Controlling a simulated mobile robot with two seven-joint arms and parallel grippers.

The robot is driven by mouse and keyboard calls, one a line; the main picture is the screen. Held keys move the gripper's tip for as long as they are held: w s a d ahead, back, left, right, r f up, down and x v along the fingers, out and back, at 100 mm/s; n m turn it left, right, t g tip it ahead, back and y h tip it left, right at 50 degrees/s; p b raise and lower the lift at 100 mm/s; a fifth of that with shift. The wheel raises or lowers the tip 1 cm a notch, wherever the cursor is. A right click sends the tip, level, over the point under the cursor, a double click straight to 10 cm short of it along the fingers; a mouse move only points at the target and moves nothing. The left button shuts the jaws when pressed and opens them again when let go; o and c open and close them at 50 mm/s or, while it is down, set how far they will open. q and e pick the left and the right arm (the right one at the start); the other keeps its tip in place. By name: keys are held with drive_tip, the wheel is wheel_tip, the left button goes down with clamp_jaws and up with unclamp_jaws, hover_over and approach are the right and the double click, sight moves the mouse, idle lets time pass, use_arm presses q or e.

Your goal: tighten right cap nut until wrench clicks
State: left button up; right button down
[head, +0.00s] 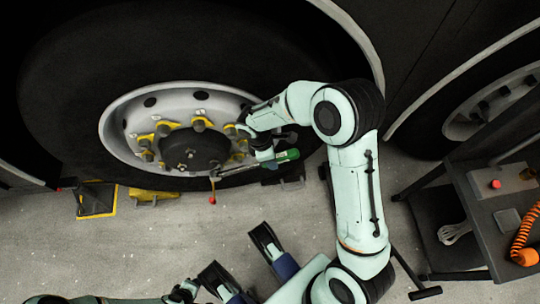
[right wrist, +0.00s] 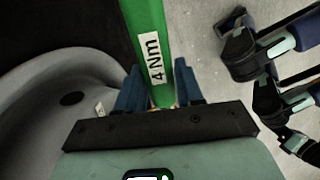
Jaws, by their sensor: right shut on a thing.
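The wheel's dark hub (head: 195,150) sits inside a pale rim, with nuts and yellow pointers around it. My right gripper (head: 266,155) is shut on the green handle of the torque wrench (head: 288,155), at the hub's right. The wrench's thin shaft runs left to the hub's lower right. I cannot tell whether its head is seated on a nut, or which nut is the right cap nut. In the right wrist view the green handle (right wrist: 148,40), labelled "4 Nm", lies between the blue fingers. My left gripper (head: 185,290) is small at the bottom edge; its jaws are unclear.
A red-tipped rod (head: 212,198) hangs below the hub. Yellow chocks (head: 95,200) stand on the floor below the tyre. A dark cart (head: 475,215) with a red button and an orange coiled cord (head: 524,240) stands at the right. The floor at lower left is mostly clear.

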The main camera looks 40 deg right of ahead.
drive_tip(key=shift+d+f, duration=0.1)
drive_tip(key=shift+f, duration=0.2)
drive_tip(key=shift+s, duration=0.1)
drive_tip(key=shift+s+d+f+t+y, duration=0.1)
drive_tip(key=shift+d+f+t+y, duration=0.15)
drive_tip(key=shift+f, duration=0.2)
drive_tip(key=shift+s+f+t+y, duration=0.1)
drive_tip(key=shift+f+t+y, duration=0.05)
drive_tip(key=shift+f+y, duration=0.25)
drive_tip(key=shift+f, duration=0.1)
drive_tip(key=shift+d+f+b, duration=0.1)
drive_tip(key=shift+f+b, duration=0.05)
drive_tip(key=shift+b, duration=0.15)
drive_tip(key=shift+s+d+f+t+y, duration=0.15)
drive_tip(key=shift+f+t+y, duration=0.2)
drive_tip(key=shift+f, duration=0.4)
drive_tip(key=shift+s+f, duration=0.1)
drive_tip(key=shift+f, duration=0.35)
